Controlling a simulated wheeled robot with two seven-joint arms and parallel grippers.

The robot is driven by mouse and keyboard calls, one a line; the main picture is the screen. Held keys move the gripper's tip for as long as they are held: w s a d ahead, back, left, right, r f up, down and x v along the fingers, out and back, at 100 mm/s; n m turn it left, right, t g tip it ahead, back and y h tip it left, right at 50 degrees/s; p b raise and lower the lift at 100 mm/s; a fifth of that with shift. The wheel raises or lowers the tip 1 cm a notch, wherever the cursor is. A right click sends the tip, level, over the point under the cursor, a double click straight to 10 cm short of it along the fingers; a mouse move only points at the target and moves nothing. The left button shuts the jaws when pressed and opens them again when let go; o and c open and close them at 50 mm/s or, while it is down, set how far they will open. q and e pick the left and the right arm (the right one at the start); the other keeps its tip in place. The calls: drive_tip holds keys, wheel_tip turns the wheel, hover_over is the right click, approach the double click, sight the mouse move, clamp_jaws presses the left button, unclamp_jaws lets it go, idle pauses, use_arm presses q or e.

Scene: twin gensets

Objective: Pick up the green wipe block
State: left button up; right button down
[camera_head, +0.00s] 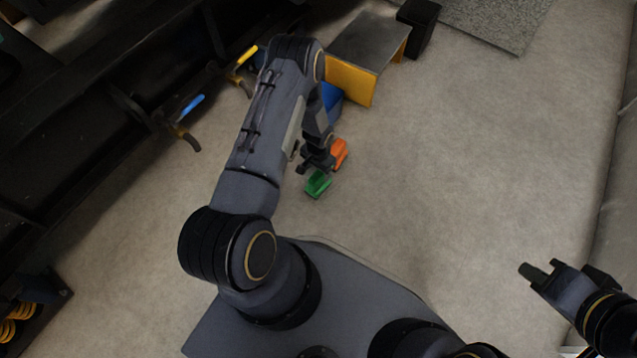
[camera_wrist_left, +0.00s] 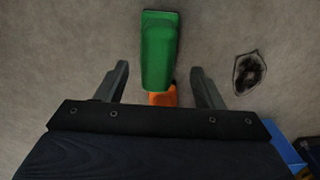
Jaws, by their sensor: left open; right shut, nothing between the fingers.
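The green wipe block (camera_head: 318,184) lies on the floor just below my left gripper in the head view. In the left wrist view the green block (camera_wrist_left: 159,48) stands out ahead, with its near end between the fingertips' lines. My left gripper (camera_head: 316,164) is open and empty; its two fingers show in the left wrist view (camera_wrist_left: 160,82). My right gripper (camera_head: 540,270) is shut and empty at the right, far from the blocks.
A blue object (camera_head: 331,98) sits by a yellow-sided stand with a grey top (camera_head: 366,45). A dark machine frame (camera_head: 100,110) with blue and yellow handled levers runs along the left. A dark-ringed floor mark (camera_wrist_left: 249,72) is right of the green block. Floor at centre right is clear.

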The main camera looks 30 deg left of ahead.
sight(319, 175)
use_arm(q)
wheel_tip(319, 175, down, 5)
drive_tip(key=shift+s+d+r+b, duration=0.1)
drive_tip(key=shift+d+r+b, duration=0.1)
drive_tip(key=shift+b, duration=0.9)
drive_tip(key=shift+r, duration=0.1)
drive_tip(key=c, duration=1.1)
